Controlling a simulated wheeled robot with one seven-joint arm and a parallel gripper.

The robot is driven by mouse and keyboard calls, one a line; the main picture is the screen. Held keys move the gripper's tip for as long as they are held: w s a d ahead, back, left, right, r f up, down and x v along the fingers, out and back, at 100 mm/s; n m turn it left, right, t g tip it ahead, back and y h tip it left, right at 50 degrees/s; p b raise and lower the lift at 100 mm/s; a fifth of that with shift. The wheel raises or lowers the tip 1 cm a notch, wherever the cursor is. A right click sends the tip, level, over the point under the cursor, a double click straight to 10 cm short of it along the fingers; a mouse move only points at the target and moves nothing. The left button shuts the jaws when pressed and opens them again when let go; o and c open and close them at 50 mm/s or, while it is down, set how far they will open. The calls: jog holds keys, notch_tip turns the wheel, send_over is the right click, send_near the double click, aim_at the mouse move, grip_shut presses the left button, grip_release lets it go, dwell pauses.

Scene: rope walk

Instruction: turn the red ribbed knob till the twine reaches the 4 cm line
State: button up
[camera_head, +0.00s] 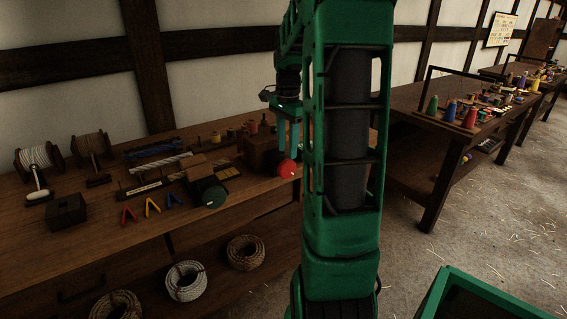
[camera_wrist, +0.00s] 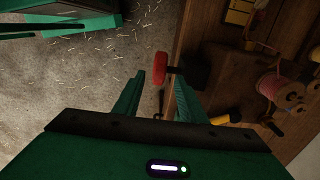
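The red knob (camera_head: 287,168) is on the front of a dark wooden box (camera_head: 262,156) at the table's front edge. In the wrist view the red knob (camera_wrist: 160,69) shows side-on, with a short shaft toward the box. My gripper (camera_head: 288,148) points down just above the knob, its two green fingers apart. In the wrist view my gripper (camera_wrist: 159,84) is open and empty, and the knob appears between the fingertips, slightly beyond them. I cannot tell whether they touch it. The twine and the 4 cm line cannot be made out.
A second box with a dark green knob (camera_head: 214,196) stands left of the red one. Twine reels (camera_head: 38,157), coloured clips (camera_head: 152,207) and a dark block (camera_head: 66,211) lie farther left. Rope coils (camera_head: 186,281) lie below. Another table (camera_head: 440,125) stands right, across open floor.

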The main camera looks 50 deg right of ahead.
aim_at(288, 160)
notch_tip(288, 160, down, 6)
dwell(0.4)
grip_shut()
jog(key=shift+s+d, duration=0.1)
jog(key=shift+d, duration=0.15)
jog(key=shift+a, duration=0.1)
